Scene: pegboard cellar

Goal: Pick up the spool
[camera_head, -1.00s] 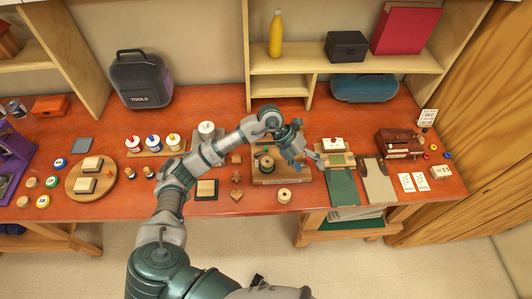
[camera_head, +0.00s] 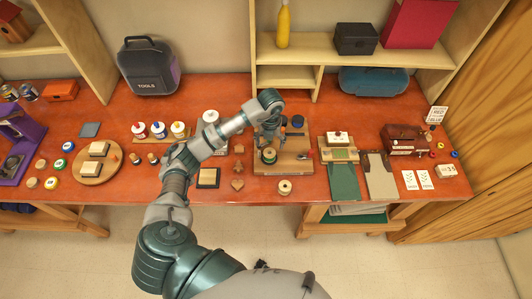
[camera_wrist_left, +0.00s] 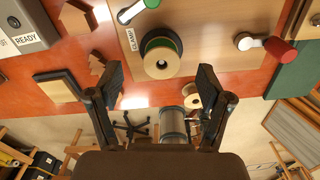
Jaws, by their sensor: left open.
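A spool with a pale wooden flange and green winding (camera_head: 268,156) sits on the wooden clamp board (camera_head: 295,167). In the left wrist view this green spool (camera_wrist_left: 162,56) lies just beyond the fingertips, roughly centred between them. A second, plain wooden spool (camera_head: 284,187) stands near the table's front edge; it also shows in the left wrist view (camera_wrist_left: 193,100), partly hidden by the right-hand finger. My left gripper (camera_wrist_left: 162,80) is open and empty, with a finger to each side. In the head view my left gripper (camera_head: 268,142) is over the board at the green spool, partly hidden by its own wrist.
The board carries a lever with a red handle (camera_wrist_left: 281,51) and a label reading CLAMP (camera_wrist_left: 131,39). Wooden cut-outs (camera_head: 238,167) lie left of the board. Paint bottles (camera_head: 158,130) stand at the left.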

